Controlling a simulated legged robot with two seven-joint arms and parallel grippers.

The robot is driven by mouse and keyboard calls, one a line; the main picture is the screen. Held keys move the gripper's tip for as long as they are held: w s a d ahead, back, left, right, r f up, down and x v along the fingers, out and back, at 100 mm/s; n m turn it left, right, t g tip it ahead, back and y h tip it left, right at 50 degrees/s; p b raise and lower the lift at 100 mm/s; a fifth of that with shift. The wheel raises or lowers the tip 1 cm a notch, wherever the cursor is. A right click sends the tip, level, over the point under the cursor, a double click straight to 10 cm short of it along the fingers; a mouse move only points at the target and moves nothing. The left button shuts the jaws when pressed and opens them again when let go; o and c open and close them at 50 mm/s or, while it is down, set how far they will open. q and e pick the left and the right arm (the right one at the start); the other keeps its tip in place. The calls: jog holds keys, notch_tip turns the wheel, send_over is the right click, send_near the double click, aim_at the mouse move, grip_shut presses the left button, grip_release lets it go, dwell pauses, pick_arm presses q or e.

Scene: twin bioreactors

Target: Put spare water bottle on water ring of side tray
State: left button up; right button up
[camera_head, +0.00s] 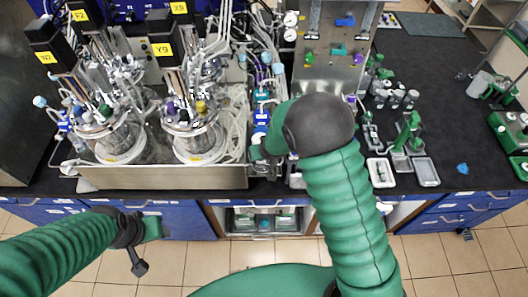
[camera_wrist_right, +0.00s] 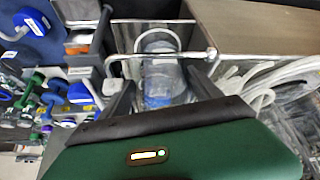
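A clear bottle (camera_wrist_right: 160,72) with a bluish lower part stands in the right wrist view, between the two finger lines of my right gripper (camera_wrist_right: 163,95). The fingers are apart, with gaps beside the bottle; I see no clear contact. In the head view my right gripper (camera_head: 262,152) is low at the bench front, just right of the steel tray, and mostly hidden by my wrist. I cannot make out the bottle or the water ring there. My left gripper (camera_head: 150,228) is in front of the blue drawers, away from the bottle; its fingers are unclear.
Glass bioreactors (camera_head: 115,140) stand in a steel tray (camera_head: 165,177) at left. Blue-marked fittings (camera_head: 262,95) crowd the strip beside it. A steel panel (camera_head: 330,75) stands behind my right arm. Small white trays (camera_head: 426,172) lie at right. White tubing (camera_wrist_right: 285,80) is close to my right finger.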

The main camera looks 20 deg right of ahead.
jog(key=shift+w+a, duration=0.15)
jog(key=shift+a+r, duration=0.15)
jog(key=shift+a, duration=0.05)
jog(key=b+v, duration=0.2)
jog(key=v, duration=1)
pick_arm(q)
jog(key=shift+a+x, duration=0.25)
jog(key=shift+x, duration=0.75)
pick_arm(e)
jog(key=s+d+f+g, duration=0.2)
jog(key=s+d+g, duration=0.1)
jog(key=s, duration=1.3)
jog(key=shift+s+d+f, duration=0.15)
jog(key=shift+d+f, duration=0.05)
pick_arm(q)
jog(key=shift+s, duration=0.2)
pick_arm(e)
jog(key=shift+s+r, duration=0.1)
jog(key=shift+s, duration=0.1)
